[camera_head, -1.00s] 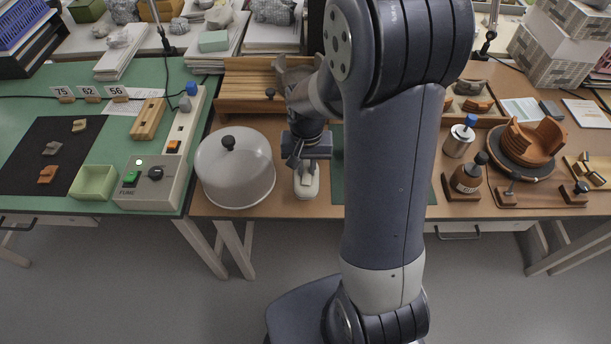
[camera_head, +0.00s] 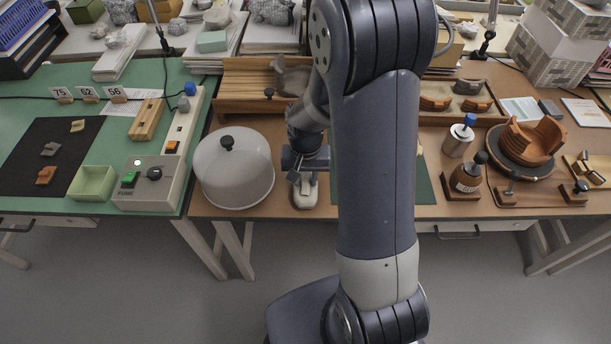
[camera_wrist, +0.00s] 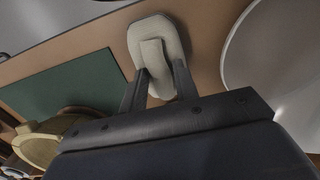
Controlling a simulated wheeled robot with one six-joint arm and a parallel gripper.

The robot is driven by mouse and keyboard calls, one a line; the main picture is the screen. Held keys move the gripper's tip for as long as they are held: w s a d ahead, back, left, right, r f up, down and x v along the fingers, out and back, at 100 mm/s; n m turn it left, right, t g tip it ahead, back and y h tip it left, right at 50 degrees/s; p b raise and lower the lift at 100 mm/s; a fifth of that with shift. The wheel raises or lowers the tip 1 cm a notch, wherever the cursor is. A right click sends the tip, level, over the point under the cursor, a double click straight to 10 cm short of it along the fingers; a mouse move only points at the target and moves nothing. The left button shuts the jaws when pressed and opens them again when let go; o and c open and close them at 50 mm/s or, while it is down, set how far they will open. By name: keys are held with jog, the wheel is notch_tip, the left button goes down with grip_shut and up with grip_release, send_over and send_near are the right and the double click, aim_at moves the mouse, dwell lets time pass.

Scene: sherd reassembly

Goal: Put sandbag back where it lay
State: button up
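The sandbag (camera_head: 304,193) is a small cream-white bag with rounded ends and a raised middle ridge. It is at the front part of the brown table, just right of the white dome cover (camera_head: 235,170). In the wrist view the sandbag (camera_wrist: 155,40) has its ridge between the two dark fingers. My gripper (camera_wrist: 160,68) is shut on this ridge; it points down at the sandbag in the head view (camera_head: 303,178). I cannot tell whether the sandbag's underside touches the table. My arm hides part of the table to its right.
A dark green mat (camera_head: 424,185) lies right of the sandbag, partly behind my arm. A slatted wooden rack (camera_head: 240,95) stands behind. Further right are a brown bottle (camera_head: 467,178), a metal can (camera_head: 458,140) and a terracotta vessel (camera_head: 532,140). The table's front edge is close.

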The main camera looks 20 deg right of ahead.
aim_at(306, 181)
jog(key=shift+o, duration=0.7)
jog(key=shift+r, duration=0.25)
notch_tip(306, 181, up, 12)
jog(key=shift+p, duration=0.45)
jog(key=shift+f, duration=0.15)
notch_tip(306, 181, down, 13)
jog(key=shift+r+b, duration=0.2)
jog(key=shift+b, duration=0.25)
notch_tip(306, 181, up, 2)
jog(key=shift+r, duration=0.7)
